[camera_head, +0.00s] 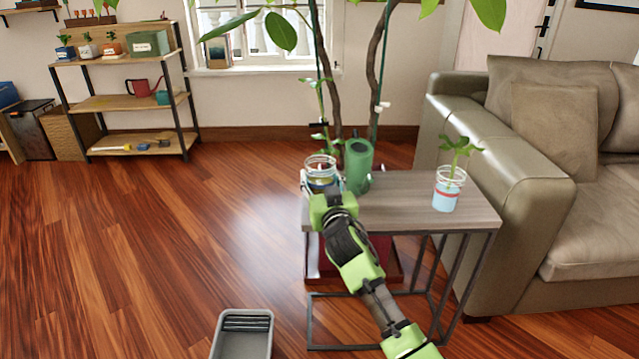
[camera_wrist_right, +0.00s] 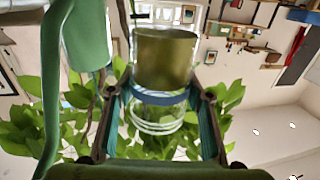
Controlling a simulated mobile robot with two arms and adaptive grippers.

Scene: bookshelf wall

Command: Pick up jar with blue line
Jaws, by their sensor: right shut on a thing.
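The jar with the blue line (camera_head: 321,168) is clear glass and holds a green plant, at the left end of the side table (camera_head: 410,205) in the head view. My right gripper (camera_head: 322,188) is shut around it from the front and hides its lower part. In the right wrist view the jar (camera_wrist_right: 162,120) stands between both fingers, with its blue band at finger level. I cannot tell whether its base touches the table. My left gripper is not in view.
A green watering can (camera_head: 357,165) stands close to the right of the held jar. A jar with a red line (camera_head: 447,192) and a plant is farther right. A sofa (camera_head: 460,140) borders the table's right. A grey tray (camera_head: 243,340) lies on the floor; the left floor is clear.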

